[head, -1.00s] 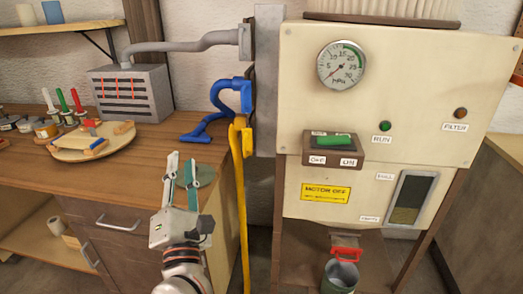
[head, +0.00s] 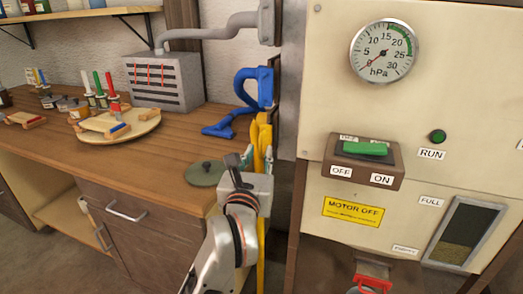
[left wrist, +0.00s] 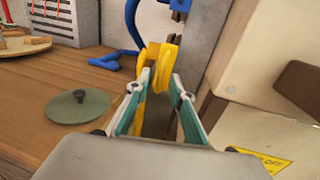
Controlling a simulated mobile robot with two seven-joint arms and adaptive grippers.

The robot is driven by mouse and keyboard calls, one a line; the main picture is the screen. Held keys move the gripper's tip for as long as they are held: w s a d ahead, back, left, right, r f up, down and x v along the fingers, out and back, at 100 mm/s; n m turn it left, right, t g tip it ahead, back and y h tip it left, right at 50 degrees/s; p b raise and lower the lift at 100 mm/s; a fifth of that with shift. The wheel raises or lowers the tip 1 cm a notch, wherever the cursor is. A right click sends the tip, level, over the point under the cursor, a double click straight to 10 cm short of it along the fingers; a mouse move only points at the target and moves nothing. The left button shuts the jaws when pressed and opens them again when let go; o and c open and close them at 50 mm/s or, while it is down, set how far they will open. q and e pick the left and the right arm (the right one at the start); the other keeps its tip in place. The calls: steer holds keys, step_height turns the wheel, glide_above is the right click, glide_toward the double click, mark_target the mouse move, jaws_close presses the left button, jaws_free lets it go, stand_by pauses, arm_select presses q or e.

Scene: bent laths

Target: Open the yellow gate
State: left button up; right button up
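The yellow gate (head: 262,132) sits on the side of a grey upright duct, with a yellow hose hanging below it. It also shows in the left wrist view (left wrist: 160,60), straight ahead of the fingers. My left gripper (head: 256,156) is at the gate from the front. In the left wrist view its two green-padded fingers (left wrist: 158,80) are apart, one on each side of the yellow part. I cannot tell whether they touch it. My wrist hides the lower gate and some of the hose in the head view. My right gripper is not in view.
A blue gate with a blue hose (head: 250,88) is just above. The wooden bench (head: 165,155) at left bears a round green lid (head: 205,173). The cream machine panel (head: 320,100) stands close at right, with a green switch (head: 365,149) and a gauge (head: 383,52).

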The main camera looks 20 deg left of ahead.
arm_select(q)
steer(key=shift+w+a, duration=0.2)
steer(key=shift+w, duration=1.1)
